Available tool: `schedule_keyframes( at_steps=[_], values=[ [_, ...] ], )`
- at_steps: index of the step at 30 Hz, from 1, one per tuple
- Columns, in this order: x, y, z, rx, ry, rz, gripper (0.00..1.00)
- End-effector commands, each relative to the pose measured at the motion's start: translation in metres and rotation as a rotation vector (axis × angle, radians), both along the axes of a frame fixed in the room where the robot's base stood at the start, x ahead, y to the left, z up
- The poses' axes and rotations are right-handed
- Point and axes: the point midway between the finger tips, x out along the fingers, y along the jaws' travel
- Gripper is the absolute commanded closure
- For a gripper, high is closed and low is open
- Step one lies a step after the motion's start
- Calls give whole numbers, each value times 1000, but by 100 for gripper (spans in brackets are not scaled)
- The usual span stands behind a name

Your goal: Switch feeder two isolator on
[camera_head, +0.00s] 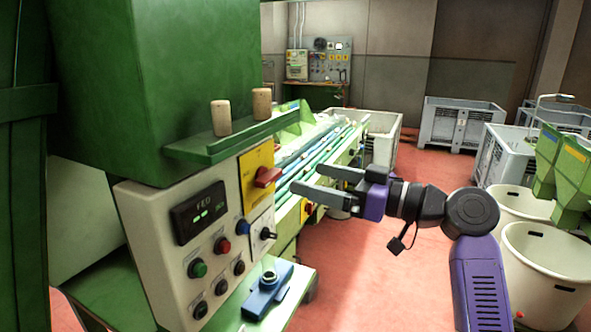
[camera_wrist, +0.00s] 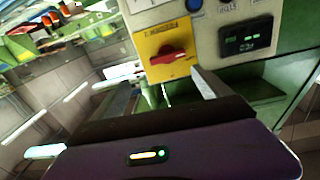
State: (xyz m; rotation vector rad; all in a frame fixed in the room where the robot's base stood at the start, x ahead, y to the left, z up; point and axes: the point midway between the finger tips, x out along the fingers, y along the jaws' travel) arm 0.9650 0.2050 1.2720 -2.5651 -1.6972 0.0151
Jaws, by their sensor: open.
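A yellow isolator plate (camera_head: 256,163) with a red rotary handle (camera_head: 267,177) is on the side of the pale control box. In the wrist view the plate (camera_wrist: 150,44) appears upside down, and its red handle (camera_wrist: 167,56) lies roughly crosswise; the label's number is not clear. My gripper (camera_head: 308,178) is open and empty, to the right of the handle and apart from it. In the wrist view my fingers (camera_wrist: 165,92) point towards the plate. A second yellow-and-red switch (camera_head: 307,209) shows farther along the green machine, partly behind my gripper.
The control box (camera_head: 150,228) carries a display (camera_head: 199,211), several buttons and a key switch. Two corks (camera_head: 221,118) stand on the green ledge (camera_head: 190,149) above. A blue device (camera_head: 267,290) sits on the lower shelf. Red floor is free beyond my arm.

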Motion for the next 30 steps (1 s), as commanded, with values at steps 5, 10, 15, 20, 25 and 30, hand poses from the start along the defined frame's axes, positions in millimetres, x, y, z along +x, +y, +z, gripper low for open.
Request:
schedule_keyframes(
  at_steps=[5, 10, 15, 20, 25, 30],
  values=[
    [-13, 7, -6, -47, -41, 60, 13],
    [-7, 24, -5, -49, -46, 59, 13],
    [2, 49, -4, -49, -44, 58, 13],
    [10, 68, -4, -48, -45, 56, 13],
    [13, 77, -6, -49, -46, 54, 13],
    [14, 78, -7, -48, -45, 53, 13]
  ],
)
